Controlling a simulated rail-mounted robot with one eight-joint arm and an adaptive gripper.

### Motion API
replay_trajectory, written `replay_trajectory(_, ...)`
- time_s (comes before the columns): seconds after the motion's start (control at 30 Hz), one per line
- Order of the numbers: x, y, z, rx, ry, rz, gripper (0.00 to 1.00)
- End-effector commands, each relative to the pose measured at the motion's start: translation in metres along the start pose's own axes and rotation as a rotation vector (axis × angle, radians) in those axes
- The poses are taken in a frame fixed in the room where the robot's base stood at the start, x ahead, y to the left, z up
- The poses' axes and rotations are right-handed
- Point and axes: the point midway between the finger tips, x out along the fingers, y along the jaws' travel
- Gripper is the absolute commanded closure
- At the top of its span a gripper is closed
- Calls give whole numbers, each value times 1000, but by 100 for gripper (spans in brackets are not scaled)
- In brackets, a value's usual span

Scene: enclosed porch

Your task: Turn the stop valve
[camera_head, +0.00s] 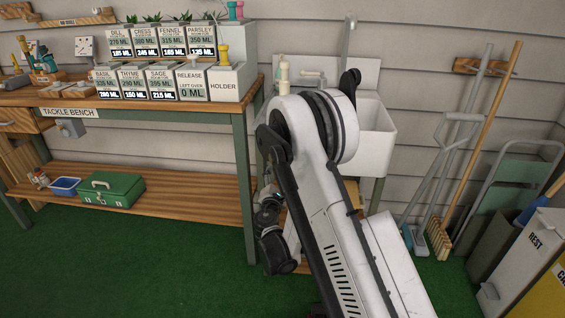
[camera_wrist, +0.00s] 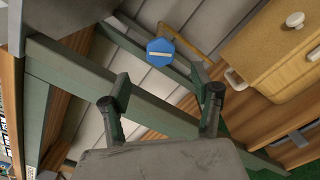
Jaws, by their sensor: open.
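A blue hexagonal knob (camera_wrist: 160,52) with a pale bar across its face shows in the wrist view, upper middle. It looks like the stop valve's handle. A yellowish pipe or bar (camera_wrist: 180,40) runs beside it. My gripper (camera_wrist: 166,88) is open, with its two fingers apart and nothing between them. The knob lies beyond the fingertips, roughly centred in the gap and apart from both fingers. In the head view my arm covers the area below the sink, and I cannot make out the knob or the fingertips there.
Green-grey frame legs (camera_wrist: 75,72) cross the wrist view close to the fingers. A wooden drawer unit (camera_wrist: 262,55) is at right. In the head view, the white sink (camera_head: 376,140) stands behind my arm, the tackle bench (camera_head: 150,108) at left, and brooms (camera_head: 480,150) at right.

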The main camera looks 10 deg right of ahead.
Motion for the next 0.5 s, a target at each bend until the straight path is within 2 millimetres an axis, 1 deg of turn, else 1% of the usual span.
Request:
replay_trajectory(0.03, 10, -2, 0, 0, -1, -1, 40)
replay_trajectory(0.3, 61, -2, 0, 2, -1, -2, 40)
replay_trajectory(0.5, 93, -2, 0, 2, -1, -1, 40)
